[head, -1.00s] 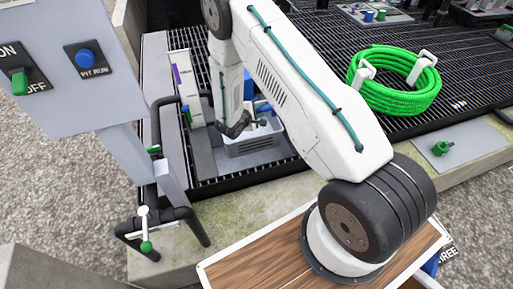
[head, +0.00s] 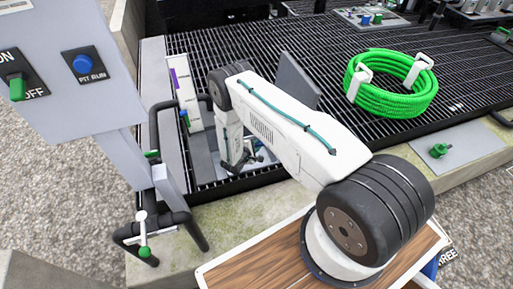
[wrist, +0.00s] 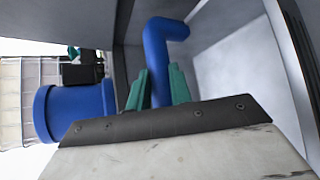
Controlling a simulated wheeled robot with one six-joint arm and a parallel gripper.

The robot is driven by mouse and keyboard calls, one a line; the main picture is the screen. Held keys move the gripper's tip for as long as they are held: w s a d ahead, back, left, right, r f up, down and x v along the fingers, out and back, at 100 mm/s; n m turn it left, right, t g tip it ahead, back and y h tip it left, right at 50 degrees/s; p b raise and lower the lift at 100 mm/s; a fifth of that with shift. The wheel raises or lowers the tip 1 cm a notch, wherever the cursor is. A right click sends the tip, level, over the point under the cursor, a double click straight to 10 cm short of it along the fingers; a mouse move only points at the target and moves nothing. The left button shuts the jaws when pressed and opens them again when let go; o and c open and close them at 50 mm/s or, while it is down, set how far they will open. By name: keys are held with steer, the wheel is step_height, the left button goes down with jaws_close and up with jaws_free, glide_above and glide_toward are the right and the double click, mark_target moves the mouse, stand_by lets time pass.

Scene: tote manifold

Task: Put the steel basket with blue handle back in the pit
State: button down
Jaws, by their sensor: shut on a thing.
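In the wrist view, the green fingertips of my gripper (wrist: 159,88) are shut on the blue handle (wrist: 157,62), a round bar with a bend at its top. In the head view my gripper (head: 238,168) points down into the pit opening (head: 203,160) at the front left of the grating. The steel basket under the handle is mostly or wholly hidden there by my arm and the pit edge. I cannot tell whether it touches the pit floor.
A grey plate (head: 298,82) stands upright behind the opening. A coiled green hose (head: 392,88) lies on the grating to the right. A control panel (head: 60,70) and black pipes (head: 160,125) stand at left. A blue cylinder (wrist: 78,110) shows in the wrist view.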

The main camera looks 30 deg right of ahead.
steer(key=shift+f, duration=0.65)
steer(key=c, duration=1.3)
jaws_free()
steer(key=shift+o, duration=0.2)
steer(key=shift+f, duration=0.1)
